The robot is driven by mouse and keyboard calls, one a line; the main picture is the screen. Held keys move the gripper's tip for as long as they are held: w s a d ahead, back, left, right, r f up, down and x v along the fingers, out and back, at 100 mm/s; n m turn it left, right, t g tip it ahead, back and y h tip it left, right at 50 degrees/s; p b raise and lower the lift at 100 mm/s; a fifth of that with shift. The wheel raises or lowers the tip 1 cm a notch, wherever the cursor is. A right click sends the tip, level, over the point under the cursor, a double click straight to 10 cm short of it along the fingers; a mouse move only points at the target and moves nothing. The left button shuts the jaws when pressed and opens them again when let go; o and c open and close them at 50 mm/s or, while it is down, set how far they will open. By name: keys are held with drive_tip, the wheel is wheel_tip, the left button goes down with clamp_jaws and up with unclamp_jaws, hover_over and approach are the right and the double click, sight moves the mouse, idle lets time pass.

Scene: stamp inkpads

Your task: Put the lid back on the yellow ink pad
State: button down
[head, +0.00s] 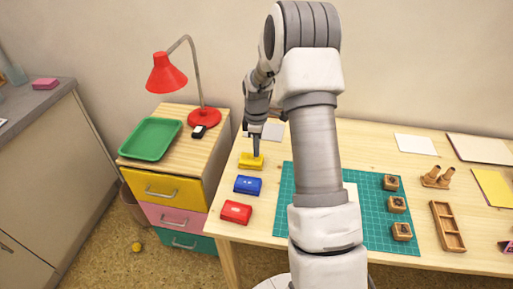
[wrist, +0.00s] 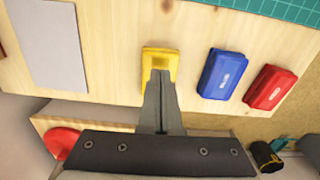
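The yellow ink pad (head: 247,162) lies on the wooden table at the back of a row of pads. My gripper (head: 257,155) points down over it, with its tips at or just above the pad. In the wrist view the yellow pad (wrist: 147,64) shows beyond my gripper (wrist: 160,74), whose fingers look close together and cover part of its top. I cannot tell whether anything is between the fingertips. I see no separate yellow lid, and I cannot tell whether the yellow piece in view is the base, the lid or both.
A blue ink pad (head: 247,185) and a red ink pad (head: 236,212) lie in front. The green cutting mat (head: 285,213) with wooden stamps (head: 391,183) is to the right. A drawer unit with a green tray (head: 150,139) and red lamp (head: 166,75) stands left.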

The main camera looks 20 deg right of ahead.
drive_tip(key=shift+f+b, duration=0.55)
drive_tip(key=shift+f, duration=0.4)
drive_tip(key=shift+r, duration=0.2)
drive_tip(key=shift+r+p, duration=2.55)
drive_tip(key=shift+r, duration=0.8)
drive_tip(key=shift+r, duration=0.1)
drive_tip(key=s+a+r+m+t+p, duration=0.1)
drive_tip(key=s+a+r+m, duration=0.1)
drive_tip(key=s+r, duration=0.35)
drive_tip(key=s+a+r+m+t, duration=0.1)
drive_tip(key=s+a+r+m, duration=0.15)
drive_tip(key=r, duration=0.65)
drive_tip(key=s+a+r+m+t+p, duration=0.1)
drive_tip(key=s+a+r, duration=0.2)
drive_tip(key=r, duration=0.4)
drive_tip(key=s+a+r+m+t+p, duration=0.1)
drive_tip(key=s+a+r+m, duration=0.1)
drive_tip(key=s, duration=0.6)
drive_tip(key=s+a+r+m+t+p, duration=0.1)
drive_tip(key=s+a+r+m, duration=0.2)
drive_tip(key=s, duration=0.6)
wheel_tip(320, 180, up, 2)
drive_tip(key=shift+s+r+m+t, duration=0.15)
drive_tip(key=shift+m+t, duration=0.15)
drive_tip(key=shift+m, duration=0.25)
